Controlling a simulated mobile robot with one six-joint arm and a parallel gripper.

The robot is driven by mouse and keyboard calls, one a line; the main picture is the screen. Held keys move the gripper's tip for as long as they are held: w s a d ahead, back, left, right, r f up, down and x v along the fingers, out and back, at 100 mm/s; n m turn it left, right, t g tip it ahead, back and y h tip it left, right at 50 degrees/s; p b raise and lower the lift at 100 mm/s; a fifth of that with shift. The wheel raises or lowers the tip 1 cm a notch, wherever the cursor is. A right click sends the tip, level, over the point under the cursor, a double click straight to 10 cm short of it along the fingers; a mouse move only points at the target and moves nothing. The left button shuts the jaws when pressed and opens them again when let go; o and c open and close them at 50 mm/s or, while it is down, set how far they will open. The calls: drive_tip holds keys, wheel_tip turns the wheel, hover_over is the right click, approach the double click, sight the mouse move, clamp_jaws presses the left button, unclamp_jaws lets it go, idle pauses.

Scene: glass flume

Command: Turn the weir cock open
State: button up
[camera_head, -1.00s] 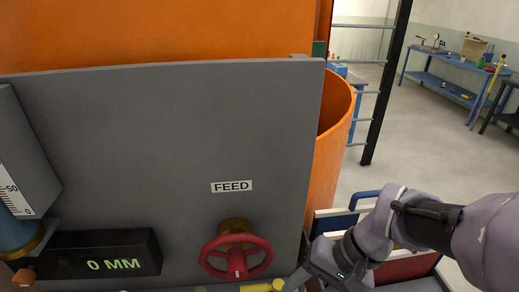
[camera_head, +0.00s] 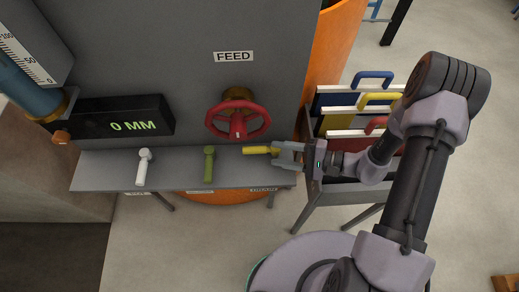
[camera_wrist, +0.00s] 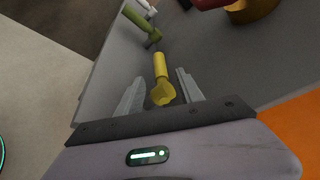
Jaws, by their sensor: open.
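Three lever cocks stand in a row on the grey shelf (camera_head: 110,176): a white cock (camera_head: 143,167), a green cock (camera_head: 209,164) and a yellow cock (camera_head: 262,150). The white and green levers point toward the shelf's front edge; the yellow lever points left along the shelf. Labels on the front edge are too small to read surely, so I cannot tell which cock is the weir one. My gripper (camera_head: 288,153) is open at the yellow cock's right end. In the wrist view, my open fingers (camera_wrist: 161,82) lie on either side of the yellow cock (camera_wrist: 161,72); contact is unclear.
A red handwheel (camera_head: 238,122) under the FEED label (camera_head: 234,57) sits on the grey panel just above the cocks. A display (camera_head: 122,120) reads 0 MM. A rack of coloured, handled boards (camera_head: 360,112) stands right, close to my arm. Open floor lies in front.

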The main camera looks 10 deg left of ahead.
sight(263, 152)
drive_tip(key=x, duration=0.7)
clamp_jaws()
idle(1.2)
